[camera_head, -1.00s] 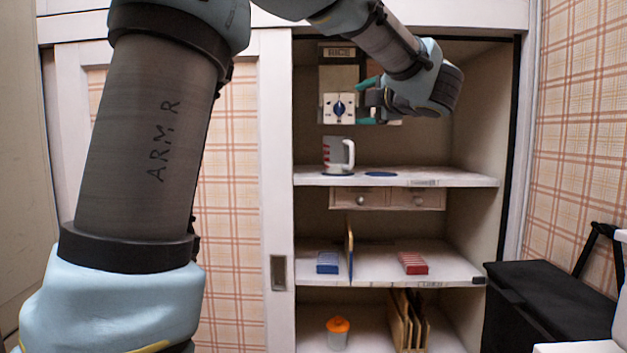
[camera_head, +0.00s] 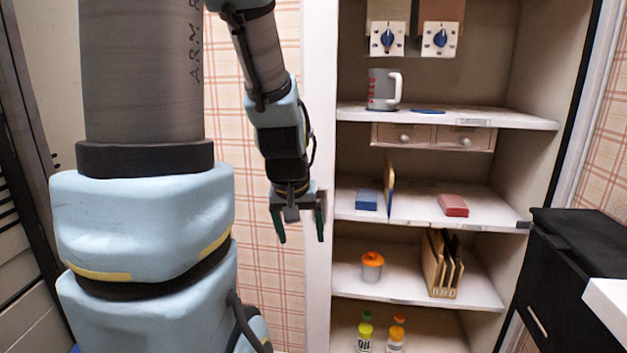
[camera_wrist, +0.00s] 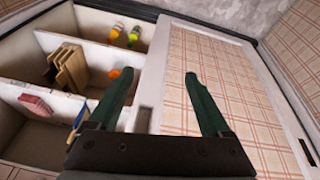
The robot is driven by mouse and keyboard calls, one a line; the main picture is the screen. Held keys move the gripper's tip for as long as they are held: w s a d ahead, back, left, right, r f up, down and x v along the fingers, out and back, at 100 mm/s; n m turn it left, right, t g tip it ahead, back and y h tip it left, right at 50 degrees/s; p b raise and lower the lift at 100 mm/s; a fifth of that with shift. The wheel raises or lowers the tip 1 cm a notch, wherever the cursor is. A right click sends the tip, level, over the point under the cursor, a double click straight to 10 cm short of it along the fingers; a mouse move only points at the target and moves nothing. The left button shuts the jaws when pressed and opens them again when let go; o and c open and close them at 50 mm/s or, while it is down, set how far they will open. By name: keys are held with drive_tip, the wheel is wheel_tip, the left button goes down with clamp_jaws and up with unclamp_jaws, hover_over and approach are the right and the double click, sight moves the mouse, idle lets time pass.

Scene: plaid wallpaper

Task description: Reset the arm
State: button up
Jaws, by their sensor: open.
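My gripper (camera_head: 301,225) hangs pointing down in front of the sliding door's edge, left of the open cabinet. Its two green fingers are spread apart with nothing between them. In the wrist view my gripper (camera_wrist: 164,92) also shows open and empty, with the plaid door panel (camera_wrist: 190,60) behind it. The arm is folded down from the upper middle of the head view, clear of the shelves.
The cabinet shelf (camera_head: 500,118) holds a mug (camera_head: 382,90). Below are a blue block (camera_head: 366,200), a red block (camera_head: 453,206), an orange-lidded jar (camera_head: 372,266), a wooden rack (camera_head: 442,265) and bottles (camera_head: 365,333). A black cabinet (camera_head: 570,270) stands at right.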

drive_tip(key=s+a+f+g+y, duration=0.1)
drive_tip(key=s+a+f+g, duration=0.1)
drive_tip(key=s+a, duration=0.3)
wheel_tip(320, 180, up, 14)
drive_tip(key=p, duration=1.4)
drive_tip(key=shift+s+d+m, duration=0.35)
drive_tip(key=shift+d+m, duration=0.05)
drive_tip(key=shift+d, duration=0.05)
